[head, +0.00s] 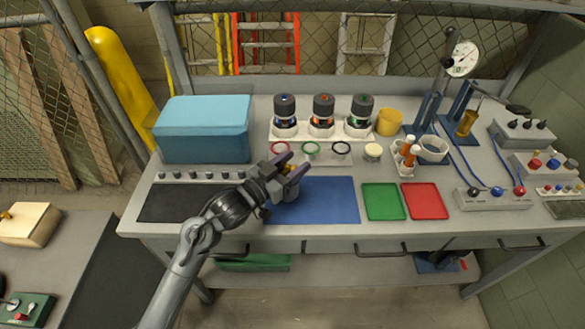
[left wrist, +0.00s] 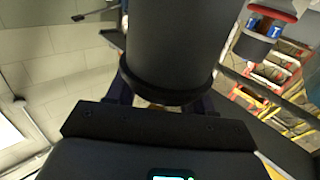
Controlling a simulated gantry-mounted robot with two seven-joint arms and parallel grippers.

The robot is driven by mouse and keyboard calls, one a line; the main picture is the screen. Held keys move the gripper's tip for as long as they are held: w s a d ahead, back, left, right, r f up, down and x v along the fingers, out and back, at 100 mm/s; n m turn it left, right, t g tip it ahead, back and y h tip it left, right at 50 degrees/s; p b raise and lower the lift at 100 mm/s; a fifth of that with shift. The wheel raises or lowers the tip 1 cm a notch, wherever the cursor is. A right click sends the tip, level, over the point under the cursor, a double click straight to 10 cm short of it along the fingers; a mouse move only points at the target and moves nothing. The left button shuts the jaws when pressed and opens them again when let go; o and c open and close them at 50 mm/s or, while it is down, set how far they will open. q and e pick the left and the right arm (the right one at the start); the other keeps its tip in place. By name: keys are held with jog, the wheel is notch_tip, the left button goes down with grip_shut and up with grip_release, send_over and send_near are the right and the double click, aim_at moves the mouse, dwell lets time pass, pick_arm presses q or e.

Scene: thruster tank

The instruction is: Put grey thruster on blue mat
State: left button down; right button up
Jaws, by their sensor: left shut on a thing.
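The grey thruster (head: 287,193) is in my left gripper (head: 290,172), over the left part of the blue mat (head: 330,200). The gripper's fingers are shut on it and hide part of it; an orange bit shows between them. In the left wrist view a large dark grey cylinder (left wrist: 170,45) stands between the fingers and fills the middle. I cannot tell whether the thruster touches the mat. My right gripper is not in view.
Left of the blue mat lies a black mat (head: 175,203); right of it lie a green mat (head: 383,202) and a red mat (head: 425,202). Behind are coloured rings, a white rack (head: 345,131) with dark canisters, and a blue box (head: 203,130).

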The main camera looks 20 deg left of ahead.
pick_arm(q)
jog(key=shift+f, duration=0.35)
jog(key=shift+f, duration=0.2)
jog(key=shift+c, duration=2.1)
grip_release()
jog(key=shift+s+r, duration=0.1)
jog(key=shift+r, duration=0.05)
jog(key=shift+s+a, duration=0.2)
jog(key=shift+s, duration=0.15)
jog(key=p+v, duration=0.2)
jog(key=v, duration=0.9)
